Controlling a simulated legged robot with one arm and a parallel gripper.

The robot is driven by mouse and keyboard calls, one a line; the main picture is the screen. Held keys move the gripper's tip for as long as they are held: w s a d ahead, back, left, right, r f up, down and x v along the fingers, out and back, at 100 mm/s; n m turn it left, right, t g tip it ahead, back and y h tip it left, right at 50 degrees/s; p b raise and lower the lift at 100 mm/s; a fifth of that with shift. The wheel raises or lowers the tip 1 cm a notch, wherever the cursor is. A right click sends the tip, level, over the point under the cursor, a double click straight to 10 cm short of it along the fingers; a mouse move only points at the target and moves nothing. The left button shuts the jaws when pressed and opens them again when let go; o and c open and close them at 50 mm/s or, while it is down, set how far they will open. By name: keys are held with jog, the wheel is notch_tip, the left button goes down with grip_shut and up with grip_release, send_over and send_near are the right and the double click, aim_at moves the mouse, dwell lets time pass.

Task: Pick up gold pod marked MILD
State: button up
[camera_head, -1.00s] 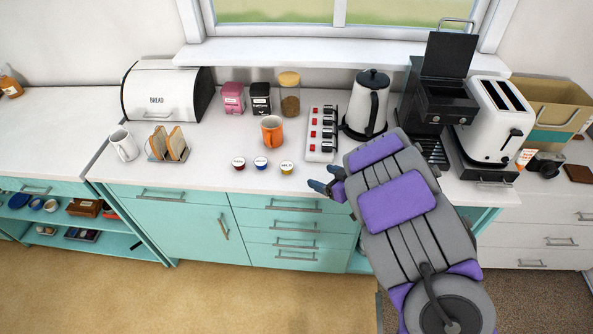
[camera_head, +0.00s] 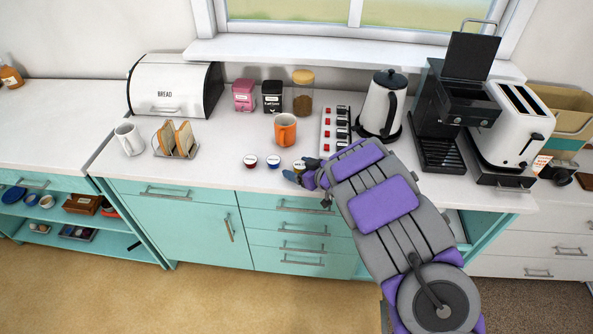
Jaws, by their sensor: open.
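The gold pod (camera_head: 299,165) stands on the white counter near its front edge, the rightmost of three pods in a row. Its label is too small to read now, and my gripper partly covers it.
An orange mug (camera_head: 285,130) stands behind the pods. A power strip with red switches (camera_head: 327,128), a kettle (camera_head: 380,104) and a black coffee machine (camera_head: 437,155) stand to the right. A toast rack (camera_head: 162,146) and white mug (camera_head: 130,139) stand left.

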aim_at(303, 167)
jog(key=shift+w+a+f, duration=0.1)
jog(key=shift+a+f, duration=0.05)
jog(key=shift+a, duration=0.05)
jog(key=d, duration=0.2)
jog(key=shift+w+d, duration=0.15)
jog(key=shift+d, duration=0.2)
jog(key=shift+c, duration=0.6)
jog(key=shift+d, duration=0.25)
jog(key=shift+c, duration=1.5)
jog(key=shift+a, duration=1.15)
jog(key=c, duration=0.6)
jog(key=shift+d+r, duration=0.2)
jog(key=shift+d, duration=0.6)
jog(key=shift+c, duration=0.3)
jog(key=shift+r+p, duration=0.35)
jog(key=shift+p, duration=0.15)
jog(key=shift+a+r+p, duration=0.55)
jog(key=shift+r+p, duration=0.35)
jog(key=shift+p, duration=0.15)
jog(key=shift+r+p, duration=0.7)
jog(key=shift+p, duration=0.05)
jog(key=s+d+r+p, duration=0.1)
jog(key=s+d+p, duration=0.2)
jog(key=s, duration=1)
jog(key=shift+s+d, duration=0.2)
jog(key=shift+s, duration=0.1)
